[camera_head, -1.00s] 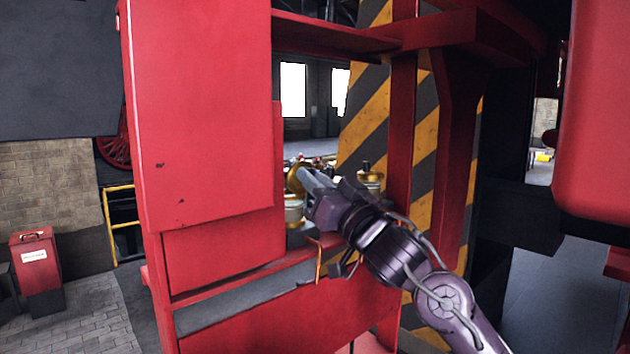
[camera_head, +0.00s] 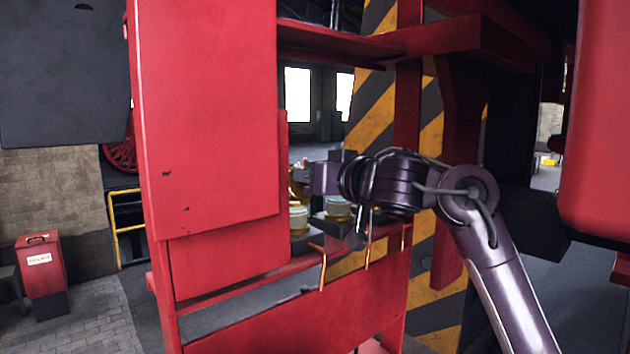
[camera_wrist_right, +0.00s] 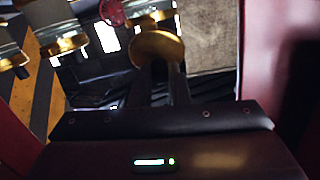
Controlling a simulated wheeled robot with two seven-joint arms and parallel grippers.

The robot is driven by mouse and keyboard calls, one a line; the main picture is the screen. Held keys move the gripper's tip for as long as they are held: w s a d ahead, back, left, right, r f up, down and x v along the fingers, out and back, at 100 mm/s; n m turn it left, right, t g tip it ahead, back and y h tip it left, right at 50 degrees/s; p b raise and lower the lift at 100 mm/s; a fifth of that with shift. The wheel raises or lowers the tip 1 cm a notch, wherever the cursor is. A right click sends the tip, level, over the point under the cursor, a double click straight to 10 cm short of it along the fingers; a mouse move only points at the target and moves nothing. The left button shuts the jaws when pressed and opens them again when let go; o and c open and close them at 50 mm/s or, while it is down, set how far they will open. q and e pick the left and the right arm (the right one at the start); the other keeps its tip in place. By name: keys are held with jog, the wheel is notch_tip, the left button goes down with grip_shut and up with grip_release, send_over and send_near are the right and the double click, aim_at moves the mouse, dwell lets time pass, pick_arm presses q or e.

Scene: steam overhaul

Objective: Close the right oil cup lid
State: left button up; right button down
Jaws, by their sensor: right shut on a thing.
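My right gripper (camera_head: 305,180) reaches left from the right through the opening in the red frame. In the right wrist view its two fingers (camera_wrist_right: 164,78) are shut on a round brass lid (camera_wrist_right: 158,45). In the head view a little of this brass lid (camera_head: 294,189) shows at the fingertips, standing tilted above a glass oil cup (camera_head: 299,218). A second glass oil cup (camera_head: 338,208) stands to its right, its top hidden by my wrist. I cannot tell which cup the task calls right. My left gripper is out of view.
Red panels and a beam (camera_head: 270,276) frame the opening closely. Thin copper pipes (camera_head: 322,270) hang at its lower edge. A yellow-black striped plate (camera_head: 432,160) stands behind my arm. Other brass-and-glass cups (camera_wrist_right: 60,38) are near the gripper in the wrist view.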

jog(key=shift+w+a+r+g+h, duration=0.25)
jog(key=shift+g+h, duration=0.15)
jog(key=shift+g, duration=0.1)
jog(key=c, duration=1.4)
grip_release()
jog(key=shift+f, duration=0.1)
jog(key=shift+o, duration=0.2)
jog(key=shift+d, duration=0.1)
jog(key=b+v, duration=0.3)
jog(key=v, duration=0.4)
jog(key=shift+s+d, duration=0.2)
jog(key=shift+s, duration=0.1)
jog(key=shift+c, duration=0.2)
